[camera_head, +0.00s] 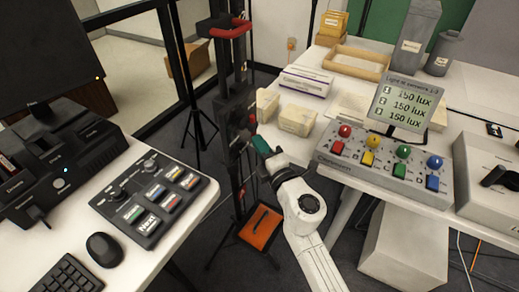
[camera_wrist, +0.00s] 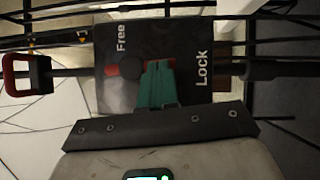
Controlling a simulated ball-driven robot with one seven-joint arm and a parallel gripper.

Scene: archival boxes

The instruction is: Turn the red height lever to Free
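In the wrist view, a dark plate (camera_wrist: 190,48) carries the words Free, at upper left, and Lock, at right. The red height lever (camera_wrist: 111,70) shows beside a dark round hub (camera_wrist: 130,67) below Free. A small red bit also shows right of my fingertips. My gripper (camera_wrist: 158,66) has green fingers close together over the plate, just right of the hub. They hide part of the lever, and I see nothing between them. I cannot tell whether they touch it. In the head view, my gripper (camera_head: 262,146) is at the black stand (camera_head: 240,100).
The stand has a red top handle (camera_head: 231,29) and an orange plate (camera_head: 260,227) at its foot. Small boxes (camera_head: 297,118) lie on the right table, close to my gripper. A button panel (camera_head: 150,195) is on the left table. Floor shows between the tables.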

